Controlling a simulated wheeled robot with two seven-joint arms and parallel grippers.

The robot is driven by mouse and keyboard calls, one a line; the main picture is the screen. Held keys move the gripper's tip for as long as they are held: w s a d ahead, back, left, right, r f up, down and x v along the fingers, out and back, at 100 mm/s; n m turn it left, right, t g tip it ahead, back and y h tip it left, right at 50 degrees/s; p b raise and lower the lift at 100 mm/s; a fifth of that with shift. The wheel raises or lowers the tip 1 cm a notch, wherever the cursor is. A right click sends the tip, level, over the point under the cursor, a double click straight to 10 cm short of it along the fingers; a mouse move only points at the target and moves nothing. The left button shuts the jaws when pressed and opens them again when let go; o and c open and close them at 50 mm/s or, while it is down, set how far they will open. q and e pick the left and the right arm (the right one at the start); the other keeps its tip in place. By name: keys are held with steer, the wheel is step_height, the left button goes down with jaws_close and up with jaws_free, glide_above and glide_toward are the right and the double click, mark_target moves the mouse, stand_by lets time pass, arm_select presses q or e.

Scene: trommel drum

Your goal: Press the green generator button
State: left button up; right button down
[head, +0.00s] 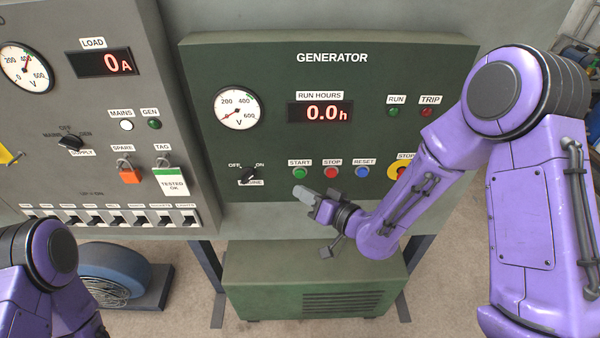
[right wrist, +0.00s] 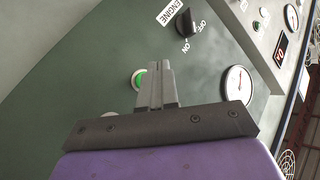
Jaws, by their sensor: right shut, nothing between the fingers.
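The green START button (head: 299,173) is on the dark green GENERATOR panel (head: 320,60), left of the red STOP button (head: 331,173) and the blue RESET button (head: 362,173). My right gripper (head: 303,194) is shut and empty, its fingertips just below the green button in the head view. In the right wrist view the closed fingers (right wrist: 160,68) point at the panel, and the green button (right wrist: 139,79) shows just left of them, partly covered. I cannot tell whether they touch it. My left gripper is out of view; only part of my left arm shows.
The black ENGINE switch (head: 248,175) sits left of the buttons; a red stop button on a yellow plate (head: 397,173) is partly behind my right arm. RUN HOURS (head: 320,112) reads 0.0. A grey panel (head: 160,90) with switches stands at left; a green cabinet (head: 260,280) is below.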

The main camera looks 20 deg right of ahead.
steer(key=shift+w+d, duration=0.3)
steer(key=shift+w, duration=0.65)
stand_by(1.3)
steer(key=shift+w+d, duration=0.15)
steer(key=shift+w, duration=0.25)
steer(key=shift+w+d, duration=0.1)
steer(key=shift+w, duration=0.35)
stand_by(0.5)
stand_by(0.3)
steer(key=shift+s+a, duration=0.25)
steer(key=shift+s, duration=0.6)
steer(key=s, duration=0.2)
steer(key=s+a, duration=0.1)
steer(key=s, duration=0.1)
steer(key=shift+s+a, duration=0.2)
steer(key=shift+s, duration=0.2)
